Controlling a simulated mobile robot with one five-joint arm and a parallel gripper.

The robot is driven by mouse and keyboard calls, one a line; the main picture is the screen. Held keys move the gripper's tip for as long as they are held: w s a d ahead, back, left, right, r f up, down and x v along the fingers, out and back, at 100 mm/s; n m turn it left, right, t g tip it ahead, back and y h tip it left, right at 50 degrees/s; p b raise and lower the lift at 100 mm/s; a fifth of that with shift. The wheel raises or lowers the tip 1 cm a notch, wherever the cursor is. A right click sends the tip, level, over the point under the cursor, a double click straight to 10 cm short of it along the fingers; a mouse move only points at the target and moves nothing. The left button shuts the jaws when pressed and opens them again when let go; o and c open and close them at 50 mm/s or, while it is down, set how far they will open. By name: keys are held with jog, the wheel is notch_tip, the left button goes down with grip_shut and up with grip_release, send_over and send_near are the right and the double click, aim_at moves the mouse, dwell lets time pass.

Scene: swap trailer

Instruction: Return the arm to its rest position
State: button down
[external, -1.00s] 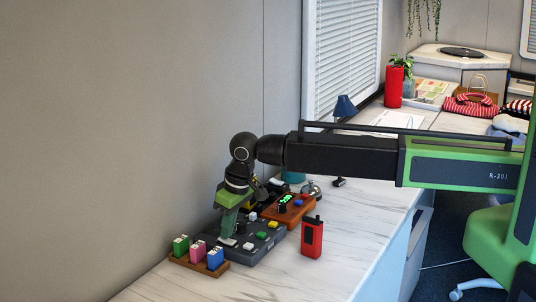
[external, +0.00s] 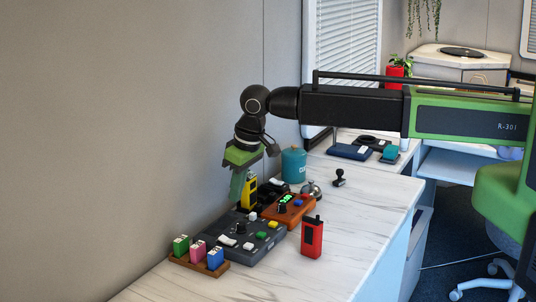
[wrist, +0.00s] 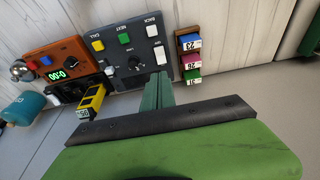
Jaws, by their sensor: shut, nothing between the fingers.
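My gripper (external: 238,186) hangs from my arm above the back left part of the grey control panel, pointing down with its green fingers together and nothing between them. In the wrist view the gripper (wrist: 158,88) also shows, with its fingers over the panel's edge. My arm reaches in from the right, raised above the counter. The grey control panel (external: 240,244) has white, yellow and green buttons and a dark knob; it also shows in the wrist view (wrist: 128,62).
A wooden rack (external: 200,262) holds green, pink and blue blocks. An orange device (external: 285,216), a red handheld (external: 312,238), a yellow block (external: 249,190), a teal canister (external: 294,165) and a bell (external: 311,190) stand close by. The counter's front (external: 275,280) is clear.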

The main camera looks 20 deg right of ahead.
jog(key=shift+v, duration=0.85)
jog(key=shift+s+d, duration=0.1)
